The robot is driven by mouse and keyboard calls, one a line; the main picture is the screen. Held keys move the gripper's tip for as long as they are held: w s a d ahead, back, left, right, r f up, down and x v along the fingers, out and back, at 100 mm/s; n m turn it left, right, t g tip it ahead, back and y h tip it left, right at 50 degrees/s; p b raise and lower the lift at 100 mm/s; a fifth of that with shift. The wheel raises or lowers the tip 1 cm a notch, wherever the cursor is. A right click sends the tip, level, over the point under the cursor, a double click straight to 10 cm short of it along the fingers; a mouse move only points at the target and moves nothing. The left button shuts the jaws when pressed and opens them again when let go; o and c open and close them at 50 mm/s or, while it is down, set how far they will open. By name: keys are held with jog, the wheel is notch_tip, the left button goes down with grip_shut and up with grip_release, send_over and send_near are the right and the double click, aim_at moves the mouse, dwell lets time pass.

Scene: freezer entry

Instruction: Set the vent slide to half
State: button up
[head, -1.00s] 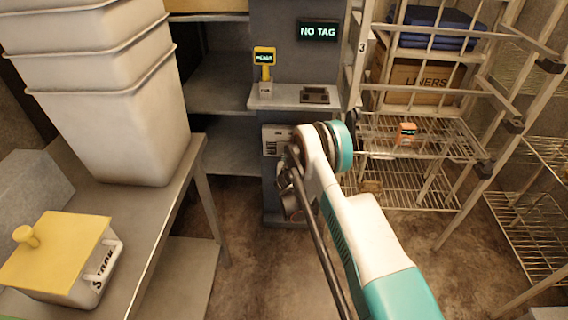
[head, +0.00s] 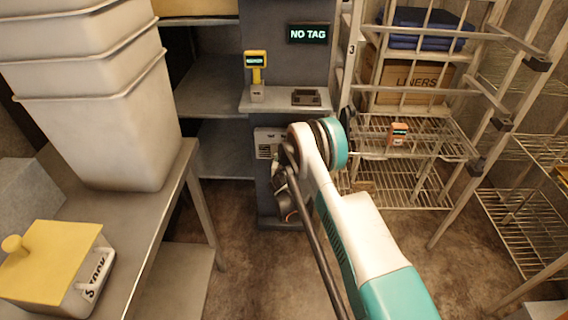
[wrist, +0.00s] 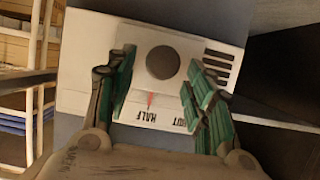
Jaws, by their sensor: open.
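The vent unit (head: 267,143) is a pale box on the front of the grey column in the head view, partly hidden by my arm. In the wrist view its pale face plate (wrist: 191,45) shows a dark round knob (wrist: 162,62), dark slots at the right, and upside-down lettering reading HALF and SHUT. A small red mark lies just above HALF. My gripper (wrist: 160,72) is open, its green-padded fingers on either side of the knob in the picture. I cannot tell whether they touch anything. The gripper is mostly hidden in the head view.
Above the vent, a ledge (head: 282,107) holds a yellow reader (head: 255,66) and a dark cradle, below a NO TAG display (head: 308,33). Wire shelving (head: 408,148) with an orange device (head: 398,134) stands right. A table with stacked white bins (head: 105,115) stands left.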

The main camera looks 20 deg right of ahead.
notch_tip(320, 180, up, 9)
dwell(0.4)
jog(key=shift+f, duration=0.1)
